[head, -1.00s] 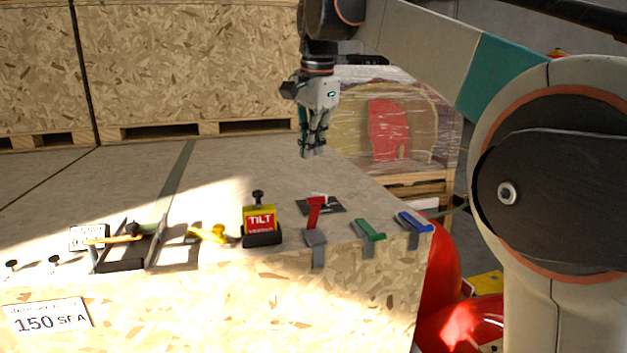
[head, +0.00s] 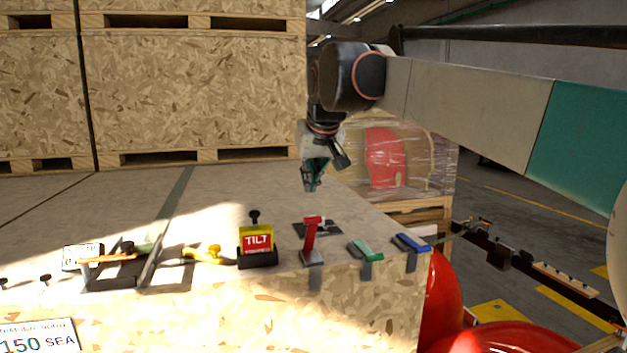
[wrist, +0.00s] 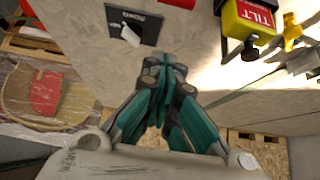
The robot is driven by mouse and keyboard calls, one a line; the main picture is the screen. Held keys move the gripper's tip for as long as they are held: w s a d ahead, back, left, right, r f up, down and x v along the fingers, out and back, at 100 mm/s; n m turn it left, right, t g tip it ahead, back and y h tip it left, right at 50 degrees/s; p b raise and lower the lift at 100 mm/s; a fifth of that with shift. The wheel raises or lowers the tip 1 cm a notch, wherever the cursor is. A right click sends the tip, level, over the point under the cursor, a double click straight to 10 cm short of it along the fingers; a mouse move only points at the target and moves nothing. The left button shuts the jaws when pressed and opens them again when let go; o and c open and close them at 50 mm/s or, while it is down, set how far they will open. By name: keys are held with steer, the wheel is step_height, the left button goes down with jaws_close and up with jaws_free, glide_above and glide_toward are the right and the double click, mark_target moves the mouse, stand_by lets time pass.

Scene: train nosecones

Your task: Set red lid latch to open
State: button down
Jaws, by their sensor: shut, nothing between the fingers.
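The red latch (head: 312,233) stands up from its grey base (head: 312,257) at the front edge of the crate top, with a red crosspiece at its upper end. In the wrist view only a sliver of red (wrist: 178,3) shows at the top edge, likely the same latch. My gripper (head: 312,186) is shut and empty, in the air above and behind the red latch, apart from it. In the wrist view its closed fingertips (wrist: 165,66) point toward the crate top, near a dark plate with a white lever (wrist: 133,27).
A yellow and red TILT box (head: 257,243) stands left of the red latch. A green latch (head: 366,250) and a blue latch (head: 411,243) lie low to its right. A yellow handle (head: 205,252) is further left. The crate top behind is clear.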

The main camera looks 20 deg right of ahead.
mark_target(311, 231)
step_height(311, 231, down, 5)
steer(key=shift+f+p, duration=0.1)
steer(key=shift+p, duration=0.6)
steer(key=shift+s+f, duration=0.3)
steer(key=shift+s, duration=0.05)
steer(key=shift+s+f, duration=0.15)
steer(key=shift+s+t+b, duration=0.4)
steer(key=shift+s+b, duration=0.05)
steer(key=shift+s, duration=0.3)
steer(key=shift+w, duration=0.1)
steer(key=shift+w+f, duration=0.1)
